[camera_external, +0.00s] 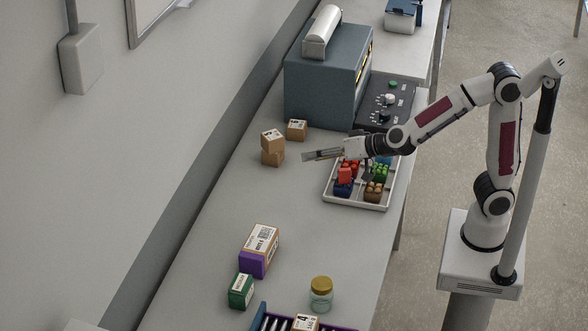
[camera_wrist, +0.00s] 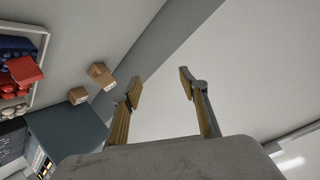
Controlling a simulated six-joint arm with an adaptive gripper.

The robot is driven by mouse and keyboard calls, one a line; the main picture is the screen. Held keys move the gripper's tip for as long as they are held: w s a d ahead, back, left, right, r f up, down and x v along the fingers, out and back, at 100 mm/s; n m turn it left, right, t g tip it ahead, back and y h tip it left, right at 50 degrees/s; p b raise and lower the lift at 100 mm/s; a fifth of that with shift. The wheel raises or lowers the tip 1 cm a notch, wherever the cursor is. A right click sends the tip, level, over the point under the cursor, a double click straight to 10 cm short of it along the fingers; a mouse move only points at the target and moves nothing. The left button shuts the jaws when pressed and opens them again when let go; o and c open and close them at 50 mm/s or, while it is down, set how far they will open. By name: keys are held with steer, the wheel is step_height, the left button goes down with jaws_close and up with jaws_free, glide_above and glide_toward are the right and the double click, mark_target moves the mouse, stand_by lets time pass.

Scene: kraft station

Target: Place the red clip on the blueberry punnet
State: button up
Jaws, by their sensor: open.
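The blueberry punnet (camera_external: 343,189) is dark blue and sits in the front left of the white tray (camera_external: 330,196). A plain red block, which looks like the red clip (camera_external: 345,175), rests on or against its top, beside the red fruit punnet (camera_external: 352,165). In the wrist view the red clip (camera_wrist: 26,69) lies at the left edge, overlapping the blueberry punnet (camera_wrist: 15,46); the exact contact is unclear. My gripper (camera_external: 312,156) is open and empty, held level above and left of the tray. Its spread fingers (camera_wrist: 160,84) have nothing between them.
Small cardboard boxes (camera_external: 272,148) stand left of my gripper. A grey-blue machine (camera_external: 318,88) and a black control panel (camera_external: 388,100) stand behind. Green fruit (camera_external: 380,172) and brown fruit (camera_external: 374,192) share the tray. A jar (camera_external: 321,294) is in front. The mid-table is clear.

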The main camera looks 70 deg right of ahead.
steer(key=s+a+r+n+g+y, duration=0.25)
steer(key=s+n+y, duration=0.3)
steer(key=s, duration=0.65)
steer(key=s+d+f+n+g+h, duration=0.1)
steer(key=s+d+f+g+h, duration=0.1)
steer(key=s+d, duration=0.4)
steer(key=s+d+f+n+g+h, duration=0.1)
steer(key=s+d+f, duration=0.3)
steer(key=s, duration=0.9)
steer(key=shift+s+d+f+g+h, duration=0.25)
steer(key=shift+d+f+g+h, duration=0.1)
steer(key=shift+d+g+h, duration=0.45)
